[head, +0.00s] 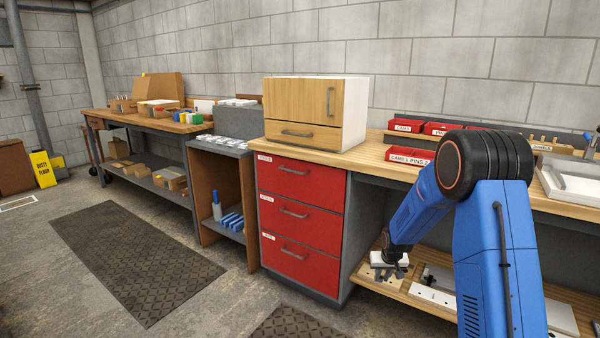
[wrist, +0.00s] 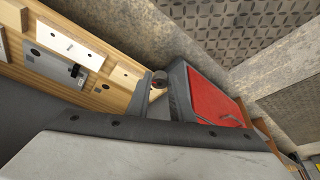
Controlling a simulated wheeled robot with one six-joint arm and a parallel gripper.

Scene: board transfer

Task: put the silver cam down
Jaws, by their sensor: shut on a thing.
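My gripper (head: 396,268) hangs low in front of the wooden lower shelf (head: 408,292) of the workbench. In the wrist view its dark fingers (wrist: 161,88) are shut on a small round silvery piece, which looks like the silver cam (wrist: 159,79). Only part of the cam shows between the fingers, and it cannot be made out in the head view. In the wrist view the fingers are close to the shelf's edge. Whether the cam touches any surface cannot be told.
Pale plates with holes (wrist: 62,43) and a grey plate (wrist: 70,70) lie on the lower shelf. The red drawer unit (head: 300,222) stands left of the gripper. Red bins (head: 408,156) and a white tray (head: 572,184) are on the benchtop. A dark mat (head: 140,262) lies on the floor.

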